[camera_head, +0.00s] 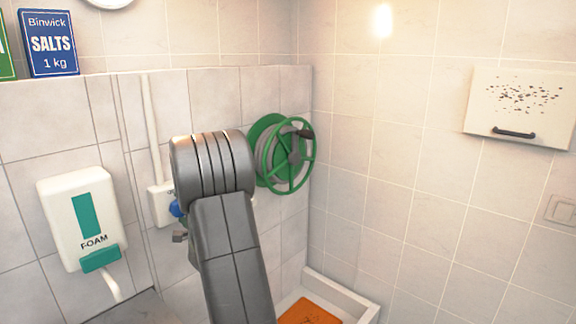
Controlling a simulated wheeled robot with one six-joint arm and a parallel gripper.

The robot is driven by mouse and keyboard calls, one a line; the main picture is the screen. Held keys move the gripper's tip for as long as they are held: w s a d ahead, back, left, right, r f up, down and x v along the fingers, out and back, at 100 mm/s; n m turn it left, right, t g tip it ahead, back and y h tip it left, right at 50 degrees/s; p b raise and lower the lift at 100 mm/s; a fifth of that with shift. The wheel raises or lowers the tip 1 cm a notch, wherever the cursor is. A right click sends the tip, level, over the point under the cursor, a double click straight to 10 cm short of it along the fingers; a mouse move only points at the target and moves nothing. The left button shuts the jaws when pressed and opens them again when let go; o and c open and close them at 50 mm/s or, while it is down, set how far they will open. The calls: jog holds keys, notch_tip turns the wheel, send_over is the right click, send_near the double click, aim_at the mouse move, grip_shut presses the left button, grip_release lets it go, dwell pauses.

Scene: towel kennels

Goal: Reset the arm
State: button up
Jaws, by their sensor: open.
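My grey arm (228,235) rises from the bottom of the head view, left of the middle, and ends in a rounded, ribbed joint (212,163). My gripper cannot be made out; the arm's far end seems hidden behind its own links. Nothing is seen held. A small dark piece (180,237) shows at the arm's left edge, and I cannot tell what it belongs to.
A green hose reel (268,172) hangs on the wall right of the arm. A foam dispenser (82,221) is at left. A blue salts box (50,44) stands on the ledge. A speckled wall cabinet (520,107) is at right. A white-rimmed tray (362,313) holds something orange (308,313).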

jog(key=shift+s+r+n+b, duration=0.1)
jog(key=shift+n+b, duration=0.45)
jog(key=shift+n, duration=2.4)
jog(key=shift+s+r+n+b, duration=0.15)
jog(key=shift+n+b, duration=0.35)
jog(key=shift+n, duration=2.4)
jog(key=shift+s+n+b, duration=0.1)
jog(key=shift+n+b, duration=0.45)
jog(key=shift+n, duration=2.4)
